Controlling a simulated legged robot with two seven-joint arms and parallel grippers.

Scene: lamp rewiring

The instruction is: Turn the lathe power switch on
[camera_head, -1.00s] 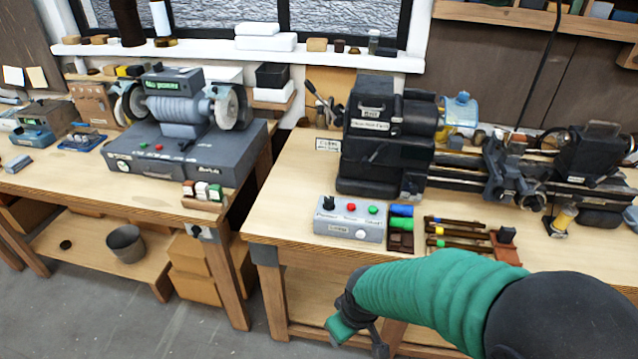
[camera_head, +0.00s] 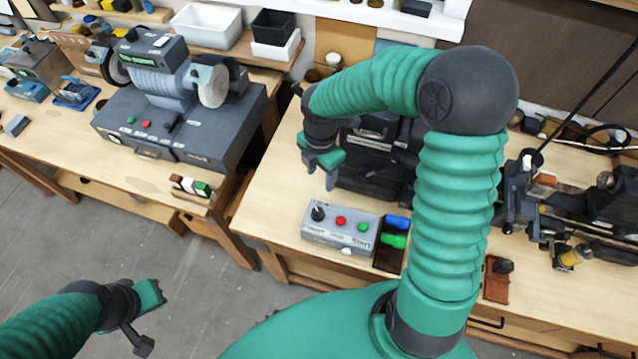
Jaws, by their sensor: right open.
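The grey control box (camera_head: 329,237) lies on the right bench in front of the lathe (camera_head: 367,178). On its top are a black knob switch (camera_head: 318,211) at the left, a red button (camera_head: 340,221) in the middle and a green button (camera_head: 364,227) at the right. My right gripper (camera_head: 328,178) is open and empty, pointing down above and behind the box, apart from it. My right arm hides much of the lathe. My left gripper (camera_head: 150,318) is open and empty at the lower left, over the floor.
A tray with blue and green pieces (camera_head: 389,259) stands right of the box. A brown holder (camera_head: 497,280) is farther right. A bench grinder (camera_head: 180,110) stands on the left bench. A gap with floor (camera_head: 200,280) lies before the benches.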

